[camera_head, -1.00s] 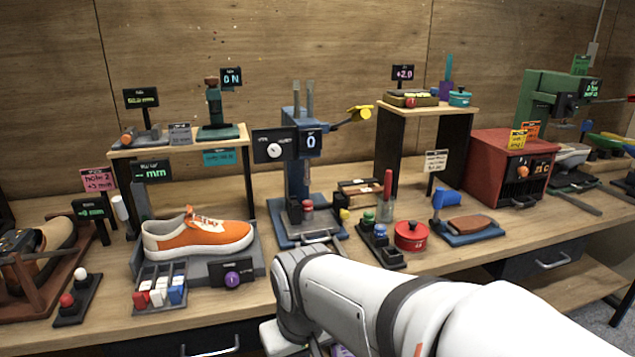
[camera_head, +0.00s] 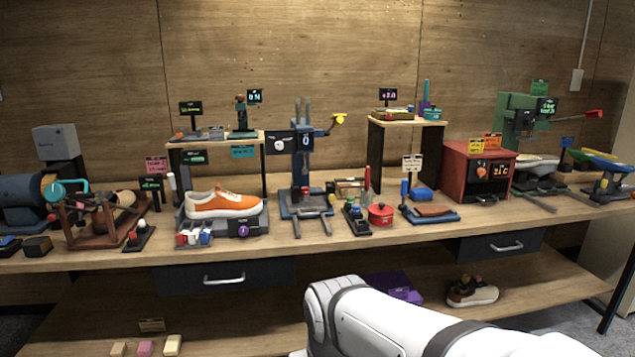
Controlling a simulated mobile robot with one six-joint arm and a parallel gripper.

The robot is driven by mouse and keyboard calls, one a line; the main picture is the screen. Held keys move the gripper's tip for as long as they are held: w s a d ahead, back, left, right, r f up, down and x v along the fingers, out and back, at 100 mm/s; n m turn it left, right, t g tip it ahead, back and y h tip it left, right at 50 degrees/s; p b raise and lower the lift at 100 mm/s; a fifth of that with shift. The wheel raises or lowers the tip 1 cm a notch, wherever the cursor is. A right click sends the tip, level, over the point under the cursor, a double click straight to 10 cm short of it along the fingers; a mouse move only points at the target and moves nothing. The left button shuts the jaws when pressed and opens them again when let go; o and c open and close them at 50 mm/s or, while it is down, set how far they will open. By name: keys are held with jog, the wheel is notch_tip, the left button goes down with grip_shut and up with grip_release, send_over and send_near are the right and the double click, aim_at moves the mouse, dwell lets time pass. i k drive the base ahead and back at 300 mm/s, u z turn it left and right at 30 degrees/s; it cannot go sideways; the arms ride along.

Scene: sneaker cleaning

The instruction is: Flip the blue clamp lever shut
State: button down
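The blue clamp lever (camera_head: 404,188) stands upright at the left end of a small dark blue base (camera_head: 447,216), right of centre on the bench. A flat brown patch (camera_head: 434,210) lies on that base. A blue block (camera_head: 422,194) shows just behind it. My white arm reaches in from the bottom right, in front of and below the bench. My gripper is out of view, so its opening is hidden.
A red pot (camera_head: 380,214) and a row of coloured knobs (camera_head: 355,217) stand left of the clamp. A red box (camera_head: 480,172) stands to its right. A raised wooden shelf (camera_head: 407,122) stands behind. The bench's front edge (camera_head: 400,238) is clear before the clamp.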

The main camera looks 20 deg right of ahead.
aim_at(402, 208)
jog(key=z, duration=0.2)
jog(key=i, duration=1.5)
jog(key=z, duration=1)
jog(key=i, duration=0.4)
jog(key=z, duration=0.25)
jog(key=k, duration=0.9)
jog(key=z, duration=0.15)
jog(key=i, duration=0.9)
jog(key=u, duration=0.05)
